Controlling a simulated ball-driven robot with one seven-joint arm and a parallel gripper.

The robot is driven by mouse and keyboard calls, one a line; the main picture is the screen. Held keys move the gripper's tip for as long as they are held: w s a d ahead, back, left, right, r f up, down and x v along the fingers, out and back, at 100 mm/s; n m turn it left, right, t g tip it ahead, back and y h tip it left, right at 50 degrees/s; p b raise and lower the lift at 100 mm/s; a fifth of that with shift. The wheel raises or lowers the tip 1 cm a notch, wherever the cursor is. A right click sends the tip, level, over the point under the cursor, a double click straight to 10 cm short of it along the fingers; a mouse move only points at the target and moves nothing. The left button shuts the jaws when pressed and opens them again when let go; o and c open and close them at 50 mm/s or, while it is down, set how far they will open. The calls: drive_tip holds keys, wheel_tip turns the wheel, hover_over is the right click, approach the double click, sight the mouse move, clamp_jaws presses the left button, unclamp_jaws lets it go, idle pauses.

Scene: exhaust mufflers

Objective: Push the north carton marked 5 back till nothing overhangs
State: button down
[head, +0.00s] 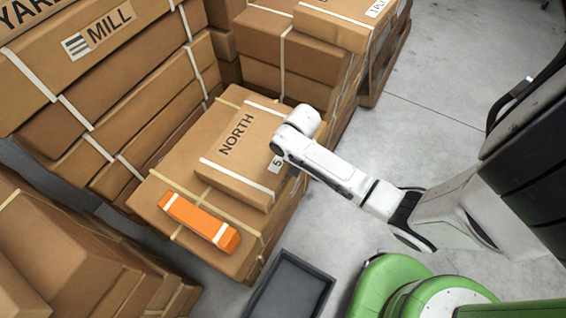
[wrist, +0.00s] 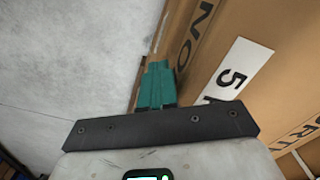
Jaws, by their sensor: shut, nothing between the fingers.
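The north carton (head: 225,160) is a flat brown box with "NORTH" and a white "5" label on top. It lies on a larger brown carton (head: 160,188). Its right edge is partly hidden by my arm, so I cannot tell how far it overhangs. My gripper (head: 295,178) is at that right side near the 5 label, mostly hidden behind my wrist. In the wrist view, my teal fingers (wrist: 157,84) are shut and empty, close beside the brown carton with the 5 label (wrist: 236,70). I cannot tell whether they touch it.
An orange box (head: 200,220) with white bands lies on the larger carton, in front of the north carton. Tall carton stacks, one marked MILL (head: 110,25), stand behind and left. A dark tray (head: 290,288) lies on the floor below. Grey floor (head: 450,95) is clear at upper right.

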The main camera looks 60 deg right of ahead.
drive_tip(key=shift+w+d+f+b, duration=0.15)
drive_tip(key=shift+w+b, duration=1)
drive_tip(key=shift+w, duration=0.9)
drive_tip(key=shift+w+d+b, duration=0.2)
drive_tip(key=shift+w+b, duration=0.35)
drive_tip(key=shift+w, duration=1.15)
drive_tip(key=s+r+p, duration=0.1)
drive_tip(key=s+p, duration=0.1)
drive_tip(key=p, duration=0.1)
drive_tip(key=shift+a+r, duration=0.1)
drive_tip(key=shift+r, duration=0.2)
drive_tip(key=shift+s+a+r+p, duration=0.1)
drive_tip(key=shift+s+r+p, duration=0.1)
drive_tip(key=shift+s+p, duration=0.4)
drive_tip(key=shift+s+r+p, duration=0.15)
drive_tip(key=shift+s+p, duration=0.3)
drive_tip(key=shift+p, duration=0.1)
drive_tip(key=shift+r, duration=0.1)
wheel_tip(320, 180, up, 8)
drive_tip(key=p, duration=0.7)
drive_tip(key=shift+p, duration=0.4)
